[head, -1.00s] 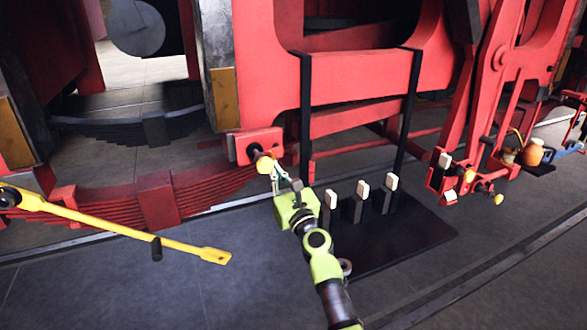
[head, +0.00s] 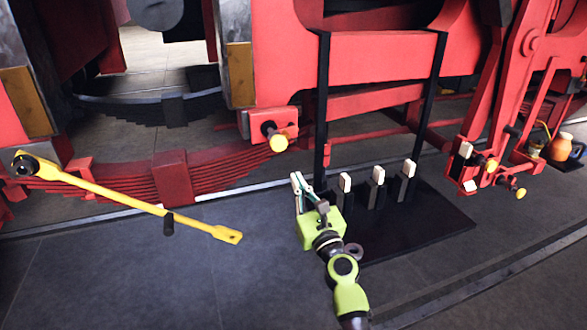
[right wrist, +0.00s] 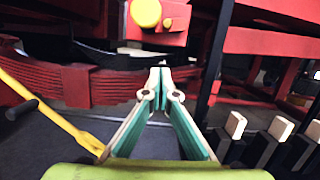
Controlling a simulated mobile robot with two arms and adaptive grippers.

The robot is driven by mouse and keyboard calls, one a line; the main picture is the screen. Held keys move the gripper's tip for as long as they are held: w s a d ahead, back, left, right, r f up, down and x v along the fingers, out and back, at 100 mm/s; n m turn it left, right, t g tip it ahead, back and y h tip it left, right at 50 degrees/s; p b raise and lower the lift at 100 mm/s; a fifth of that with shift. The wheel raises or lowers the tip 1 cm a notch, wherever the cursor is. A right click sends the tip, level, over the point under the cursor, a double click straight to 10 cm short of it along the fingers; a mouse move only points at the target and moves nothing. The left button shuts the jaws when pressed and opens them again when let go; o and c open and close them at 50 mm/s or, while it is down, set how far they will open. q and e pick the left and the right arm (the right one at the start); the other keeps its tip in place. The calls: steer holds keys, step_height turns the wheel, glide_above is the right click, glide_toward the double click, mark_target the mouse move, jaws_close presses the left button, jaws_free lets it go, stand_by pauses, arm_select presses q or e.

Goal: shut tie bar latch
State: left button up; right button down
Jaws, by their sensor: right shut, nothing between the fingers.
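A red block (head: 258,120) on the red frame carries a dark pin with a yellow knob (head: 279,143). The knob also shows at the top of the right wrist view (right wrist: 146,12). I cannot tell for sure which part is the tie bar latch. A similar red bracket (head: 470,186) with yellow knobs and white-tipped parts is at the right. My right gripper (head: 296,177) is shut and empty, below and slightly right of the first knob, apart from it. In the right wrist view its fingertips (right wrist: 159,72) meet. My left gripper is not in view.
A long yellow bar (head: 120,197) with a dark handle extends at the left. Several white-tipped black levers (head: 377,188) stand on a black plate (head: 430,228) right of my gripper. Black uprights (head: 322,110) flank the red frame. The grey floor at lower left is clear.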

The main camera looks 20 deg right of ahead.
steer(key=shift+v, duration=1.05)
steer(key=shift+d+f, duration=0.1)
steer(key=shift+d, duration=0.05)
